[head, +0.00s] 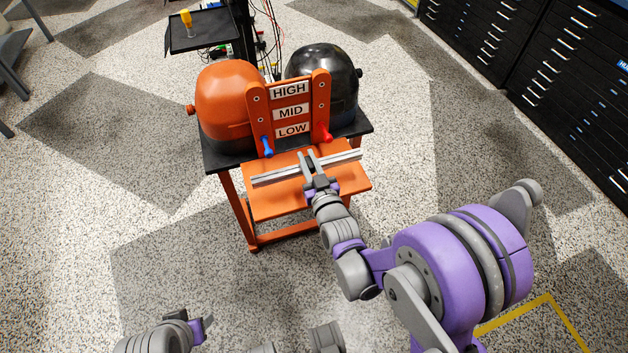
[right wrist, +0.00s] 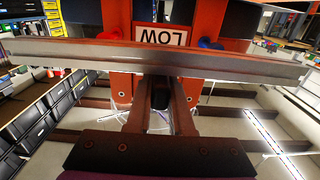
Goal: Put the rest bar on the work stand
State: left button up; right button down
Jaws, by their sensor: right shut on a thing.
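The rest bar (head: 275,177) is a long silver bar, held level in front of the orange work stand (head: 258,105). It also spans the right wrist view (right wrist: 240,65). My right gripper (head: 309,160) is shut on it near its middle. The stand's upright carries HIGH, MID and LOW labels. A blue peg (head: 267,146) and a red peg (head: 325,134) stick out at the LOW level. In the head view the bar appears just below and in front of the pegs, apart from them. My left gripper (head: 205,323) is at the bottom left, its jaws unclear.
An orange rounded shell (head: 226,100) and a black one (head: 335,75) sit on the dark tabletop behind the upright. A small black tray (head: 200,40) with a yellow-handled tool is at the back left. Black drawer cabinets (head: 560,70) line the right.

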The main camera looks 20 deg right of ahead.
jog(key=shift+f+b, duration=0.95)
jog(key=shift+f, duration=2.1)
jog(key=shift+f, duration=0.1)
jog(key=c, duration=0.8)
grip_release()
